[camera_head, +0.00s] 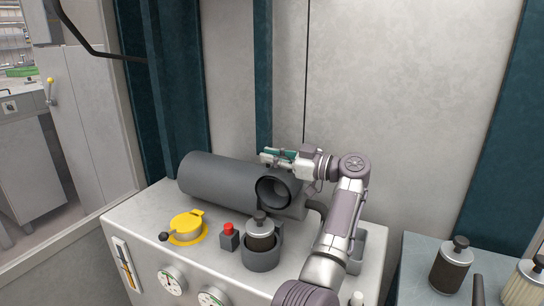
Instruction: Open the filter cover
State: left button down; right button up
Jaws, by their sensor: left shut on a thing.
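A large dark grey filter housing (222,186) lies on its side on the machine top. Its near end shows a dark round rim with a deep hollow (273,191). My left gripper (268,157) points left just above this end. It is shut, on what looks like the filter cover at the upper rim of the housing. The held part is small and mostly hidden by the fingers, so how far it is turned cannot be told. My right gripper does not show.
On the machine top are a yellow lid (187,228) with a black knob, a red button (229,227), and a brown filter (260,236) in a grey cup (261,258). Gauges (172,280) sit on the front. Another brown filter (450,266) stands on the right table.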

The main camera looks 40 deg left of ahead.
aim_at(266, 173)
pick_arm(q)
jog(key=shift+s+d+r+n+p, duration=0.1)
jog(key=shift+s+d+n+p, duration=0.2)
jog(key=shift+s+n, duration=0.35)
jog(key=shift+s+d+n+p, duration=0.15)
jog(key=shift+s+n+p, duration=0.2)
jog(key=shift+s, duration=0.45)
jog(key=c, duration=1.2)
grip_release()
jog(key=v, duration=1.2)
